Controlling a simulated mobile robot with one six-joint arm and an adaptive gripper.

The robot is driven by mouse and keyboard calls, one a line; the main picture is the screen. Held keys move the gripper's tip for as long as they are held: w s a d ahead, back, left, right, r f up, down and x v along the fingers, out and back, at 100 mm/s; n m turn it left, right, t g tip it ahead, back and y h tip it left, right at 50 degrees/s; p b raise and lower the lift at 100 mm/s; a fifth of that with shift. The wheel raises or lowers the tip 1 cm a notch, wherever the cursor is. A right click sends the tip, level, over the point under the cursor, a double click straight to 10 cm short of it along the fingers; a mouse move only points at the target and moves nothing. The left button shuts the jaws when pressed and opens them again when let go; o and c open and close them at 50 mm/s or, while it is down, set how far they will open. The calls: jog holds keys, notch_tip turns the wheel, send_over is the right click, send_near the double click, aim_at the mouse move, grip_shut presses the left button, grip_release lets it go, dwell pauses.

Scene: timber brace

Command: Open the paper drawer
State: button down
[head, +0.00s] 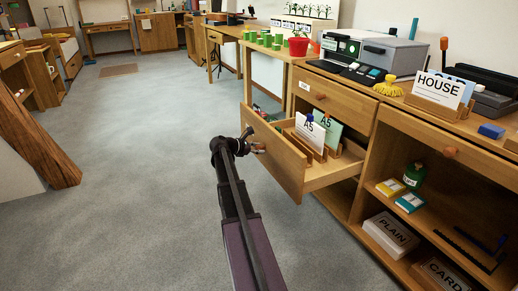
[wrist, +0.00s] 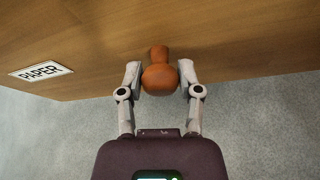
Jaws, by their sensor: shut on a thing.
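The paper drawer (head: 275,160) is pulled well out of the wooden cabinet in the head view. Inside it stand upright cards marked A5 (head: 310,129) in wooden holders. In the wrist view its front (wrist: 200,45) carries a PAPER label (wrist: 41,72) and an orange-brown round knob (wrist: 159,76). My gripper (wrist: 160,80) is shut on the knob, one finger on each side. In the head view my gripper (head: 256,148) is at the drawer front, and the knob is mostly hidden there.
Open shelves on the right hold a PLAIN box (head: 391,233) and a green bottle (head: 414,175). A HOUSE card (head: 438,90) and a printer (head: 370,52) stand on top. Grey floor to the left is clear.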

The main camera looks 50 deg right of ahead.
jog(key=shift+w, duration=0.1)
jog(key=shift+d, duration=0.1)
jog(key=shift+c, duration=1.3)
grip_release()
jog(key=shift+d, duration=0.1)
